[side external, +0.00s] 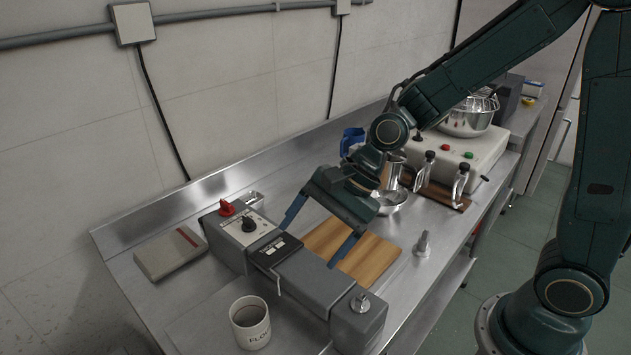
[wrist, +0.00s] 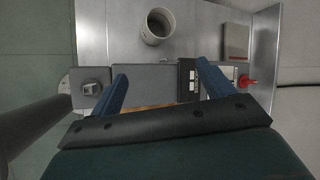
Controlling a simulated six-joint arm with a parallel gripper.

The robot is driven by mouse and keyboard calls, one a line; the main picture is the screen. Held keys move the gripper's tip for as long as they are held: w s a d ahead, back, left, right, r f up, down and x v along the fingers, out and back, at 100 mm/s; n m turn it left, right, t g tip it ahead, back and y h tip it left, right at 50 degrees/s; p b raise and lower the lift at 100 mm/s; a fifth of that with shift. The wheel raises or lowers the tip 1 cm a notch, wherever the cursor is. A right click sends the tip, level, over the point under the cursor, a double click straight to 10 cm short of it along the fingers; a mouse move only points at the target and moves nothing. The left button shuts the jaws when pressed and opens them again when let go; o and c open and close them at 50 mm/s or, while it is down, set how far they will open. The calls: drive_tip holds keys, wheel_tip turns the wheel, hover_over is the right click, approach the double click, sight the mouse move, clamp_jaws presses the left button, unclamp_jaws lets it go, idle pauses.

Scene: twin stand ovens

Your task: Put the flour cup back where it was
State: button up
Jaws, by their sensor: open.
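The flour cup (side external: 250,326), white with dark lettering reading "FLOU…", stands upright on the steel bench at the front left. It also shows at the top of the wrist view (wrist: 154,27), its open mouth facing the camera; its contents are unclear. My gripper (side external: 308,247) is open and empty, its two blue fingers spread wide above the grey scale-like unit (side external: 310,282) and the wooden board (side external: 370,260). In the wrist view my gripper (wrist: 160,70) is apart from the cup, which lies beyond the grey unit.
The grey unit has a red knob (side external: 227,208) and a black knob (side external: 249,224). A flat grey box (side external: 170,254) lies left of it. A metal bowl (side external: 390,201), a blue-handled item (side external: 352,140) and a mixer unit stand toward the back right.

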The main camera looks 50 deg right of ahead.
drive_tip(key=s+d+r+n+t+h, duration=0.1)
drive_tip(key=s+d+r+n+h, duration=0.2)
drive_tip(key=s+d+r+n, duration=0.2)
drive_tip(key=s+d+r+n+t+h, duration=0.1)
drive_tip(key=s+d+r+n+h, duration=0.2)
drive_tip(key=s+d+r+n, duration=0.3)
drive_tip(key=s+d+n, duration=0.3)
drive_tip(key=s, duration=0.2)
drive_tip(key=shift+s+d+r, duration=0.2)
drive_tip(key=shift+s+r, duration=0.05)
drive_tip(key=shift+s, duration=0.05)
